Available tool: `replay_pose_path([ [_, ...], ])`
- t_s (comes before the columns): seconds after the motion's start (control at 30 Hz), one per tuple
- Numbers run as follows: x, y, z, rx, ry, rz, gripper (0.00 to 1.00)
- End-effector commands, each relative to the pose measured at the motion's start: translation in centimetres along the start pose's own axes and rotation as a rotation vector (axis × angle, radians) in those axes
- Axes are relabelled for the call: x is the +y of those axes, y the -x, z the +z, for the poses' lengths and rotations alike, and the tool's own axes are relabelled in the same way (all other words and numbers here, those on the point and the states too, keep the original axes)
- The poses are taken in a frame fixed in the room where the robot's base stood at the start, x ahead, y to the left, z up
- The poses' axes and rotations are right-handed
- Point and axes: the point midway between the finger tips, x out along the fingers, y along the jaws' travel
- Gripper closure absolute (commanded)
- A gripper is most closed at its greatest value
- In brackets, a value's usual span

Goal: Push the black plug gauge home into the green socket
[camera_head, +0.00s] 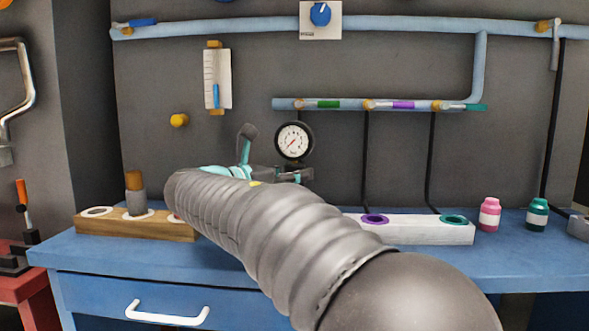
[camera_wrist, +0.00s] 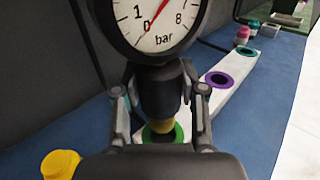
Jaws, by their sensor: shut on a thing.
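The black plug gauge (camera_wrist: 168,88) is held between the fingers of my gripper (camera_wrist: 160,96), which is shut on its black body. Its round white dial (camera_wrist: 150,22) faces the wrist camera, and the dial also shows in the head view (camera_head: 293,141). Its brass lower end (camera_wrist: 163,125) is over the green socket (camera_wrist: 179,132), in line with the dark hole. I cannot tell whether the tip is in the hole or just above it. In the head view my arm hides the green socket.
The white block (camera_head: 430,232) also has a purple socket (camera_head: 375,220) and a teal socket (camera_head: 453,219). A wooden block (camera_head: 150,228) with a grey plug (camera_head: 136,200) stands at left. Pink (camera_head: 489,214) and teal (camera_head: 537,214) bottles stand at right. Pipes run along the wall behind.

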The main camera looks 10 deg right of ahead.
Motion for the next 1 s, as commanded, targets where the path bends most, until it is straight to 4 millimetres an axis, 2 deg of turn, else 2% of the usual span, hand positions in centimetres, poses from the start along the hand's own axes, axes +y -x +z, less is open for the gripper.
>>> replay_pose_path([
  [0.1,0.0,0.0,-1.1,-0.001,0.000,0.000,1.00],
  [0.3,0.0,0.0,-1.7,-0.001,-0.001,0.000,1.00],
  [1.0,0.0,0.0,-1.6,-0.001,-0.001,0.000,1.00],
])
